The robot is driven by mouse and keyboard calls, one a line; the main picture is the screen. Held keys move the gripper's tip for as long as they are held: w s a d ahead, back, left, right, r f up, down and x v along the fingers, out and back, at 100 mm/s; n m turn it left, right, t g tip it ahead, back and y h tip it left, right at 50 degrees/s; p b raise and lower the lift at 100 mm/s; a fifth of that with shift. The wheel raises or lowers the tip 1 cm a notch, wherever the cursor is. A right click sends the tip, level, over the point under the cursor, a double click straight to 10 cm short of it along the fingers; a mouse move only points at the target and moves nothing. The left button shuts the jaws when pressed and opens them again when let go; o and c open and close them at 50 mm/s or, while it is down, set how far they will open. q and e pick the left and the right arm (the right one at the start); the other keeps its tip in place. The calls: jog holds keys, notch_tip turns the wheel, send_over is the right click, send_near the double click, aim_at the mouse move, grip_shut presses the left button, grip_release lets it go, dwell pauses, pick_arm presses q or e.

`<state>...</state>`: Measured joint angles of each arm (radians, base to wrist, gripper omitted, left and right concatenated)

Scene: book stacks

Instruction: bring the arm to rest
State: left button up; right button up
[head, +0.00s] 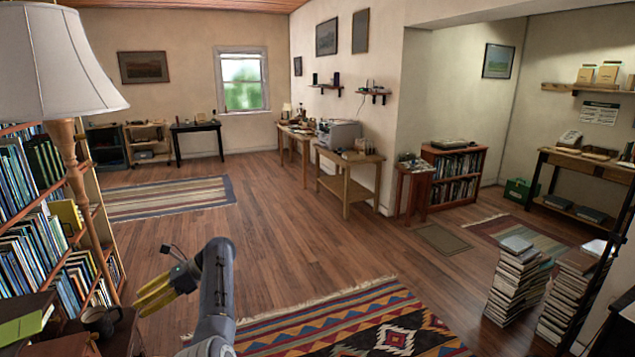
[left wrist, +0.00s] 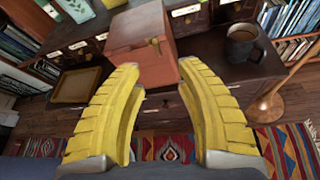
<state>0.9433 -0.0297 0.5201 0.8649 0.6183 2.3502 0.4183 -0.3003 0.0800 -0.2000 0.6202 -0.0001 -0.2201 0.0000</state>
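My left gripper (head: 154,290) has yellow ridged fingers and hangs above the wooden floor at the lower left of the head view, pointing left. In the left wrist view its two fingers (left wrist: 159,72) are spread apart with nothing held between them. A pinkish-red box (left wrist: 140,42) shows beyond the fingertips on a dark wooden cabinet (left wrist: 215,68), apart from the fingers as far as I can tell. My right gripper is in neither view.
A dark mug (head: 100,320) stands on the cabinet by the lamp (head: 75,170) and bookshelf (head: 40,235); the mug also shows in the left wrist view (left wrist: 243,45). Book stacks (head: 518,280) stand at the right. The middle floor (head: 290,240) is clear, with a patterned rug (head: 345,325) in front.

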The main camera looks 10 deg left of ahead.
pick_arm(q)
jog(key=shift+w+d+n+t+y, duration=0.2)
jog(key=shift+w+d+n, duration=0.1)
jog(key=shift+w+n, duration=0.35)
jog(key=shift+w+d+n+t+y, duration=0.1)
jog(key=shift+w+d+n+t, duration=0.25)
jog(key=shift+w, duration=0.4)
jog(key=shift+w+d+n+t+y, duration=0.1)
jog(key=shift+w+d+n, duration=0.1)
jog(key=shift+w+n, duration=0.45)
jog(key=shift+w, duration=0.1)
